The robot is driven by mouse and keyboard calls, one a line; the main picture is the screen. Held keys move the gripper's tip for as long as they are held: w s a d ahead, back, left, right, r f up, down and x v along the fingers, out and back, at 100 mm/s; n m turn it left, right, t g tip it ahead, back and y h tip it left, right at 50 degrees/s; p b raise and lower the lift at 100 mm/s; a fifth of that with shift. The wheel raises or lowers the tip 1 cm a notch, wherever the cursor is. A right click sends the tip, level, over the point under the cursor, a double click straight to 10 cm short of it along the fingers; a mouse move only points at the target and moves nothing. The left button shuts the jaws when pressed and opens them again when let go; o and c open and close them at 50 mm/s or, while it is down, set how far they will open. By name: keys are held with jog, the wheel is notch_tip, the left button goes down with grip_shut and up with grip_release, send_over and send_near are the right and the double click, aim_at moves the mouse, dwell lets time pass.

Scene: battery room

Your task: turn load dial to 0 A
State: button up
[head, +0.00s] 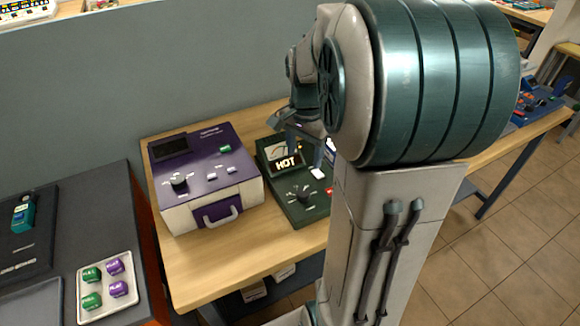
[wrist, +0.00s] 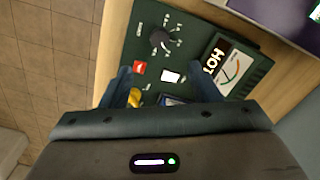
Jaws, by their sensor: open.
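The dark green load unit (head: 309,213) stands on the wooden bench and fills the upper middle of the wrist view (wrist: 190,32). Its black load dial (head: 301,194) has pale marks around it; the wrist view also shows the dial (wrist: 160,40). Its setting is too small to read. A lit HOT sign (head: 286,162) and a needle meter (wrist: 232,70) are on the same panel. My gripper (wrist: 164,84) is open and empty above the panel, its fingers apart from the dial. My arm hides part of the unit in the head view.
A purple and white device (head: 205,181) with a black knob stands left of the unit. A red button (wrist: 139,68), a white button (wrist: 171,76) and a yellow part (wrist: 134,97) lie near my fingers. A tray of green and purple blocks (head: 81,317) is at lower left.

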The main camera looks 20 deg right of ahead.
aim_at(303, 192)
jog(key=shift+m, duration=0.3)
jog(key=f, duration=1.4)
jog(key=shift+w+d+p, duration=0.15)
jog(key=shift+d+p, duration=0.05)
jog(key=shift+p, duration=0.15)
jog(key=c, duration=1)
